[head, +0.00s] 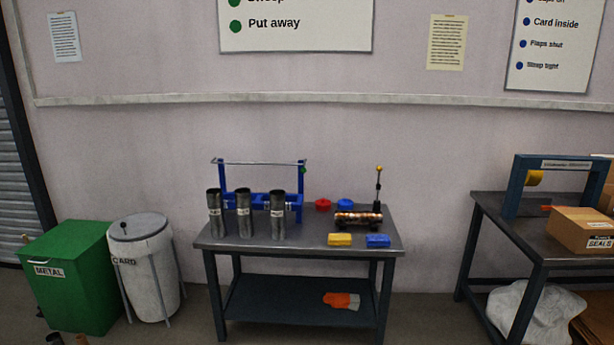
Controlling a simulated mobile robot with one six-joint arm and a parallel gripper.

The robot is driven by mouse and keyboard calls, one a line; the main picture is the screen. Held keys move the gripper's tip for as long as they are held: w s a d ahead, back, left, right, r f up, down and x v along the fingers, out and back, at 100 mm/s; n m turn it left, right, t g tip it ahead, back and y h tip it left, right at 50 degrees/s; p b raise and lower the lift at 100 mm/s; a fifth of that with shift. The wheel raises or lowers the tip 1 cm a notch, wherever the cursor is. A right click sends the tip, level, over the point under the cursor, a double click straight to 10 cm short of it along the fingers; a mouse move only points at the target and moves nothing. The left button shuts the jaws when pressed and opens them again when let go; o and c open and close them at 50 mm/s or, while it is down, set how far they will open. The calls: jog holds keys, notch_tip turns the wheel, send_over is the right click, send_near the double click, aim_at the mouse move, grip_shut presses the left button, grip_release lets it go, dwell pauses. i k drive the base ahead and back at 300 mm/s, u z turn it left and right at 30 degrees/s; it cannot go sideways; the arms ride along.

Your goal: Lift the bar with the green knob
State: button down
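A thin grey bar (255,163) runs level across the top of a blue frame (300,185) at the back left of the middle table. The green knob (303,169) is at the bar's right end, by the frame's right post. Three dark grey tubes (244,215) with pale labels stand upright in a row in front of the frame, below the bar. They hide part of the frame. My gripper is not in view.
On the table (310,238) are a red cap (322,204), a blue cap (345,203), a coppery cylinder (358,218) with a tall yellow-topped lever, a yellow block (340,239) and a blue block (378,240). Bins (70,280) stand left; another table (500,225) stands right.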

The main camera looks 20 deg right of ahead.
aim_at(303, 170)
jog(key=u, duration=0.05)
jog(key=i, duration=1)
jog(key=u, duration=0.4)
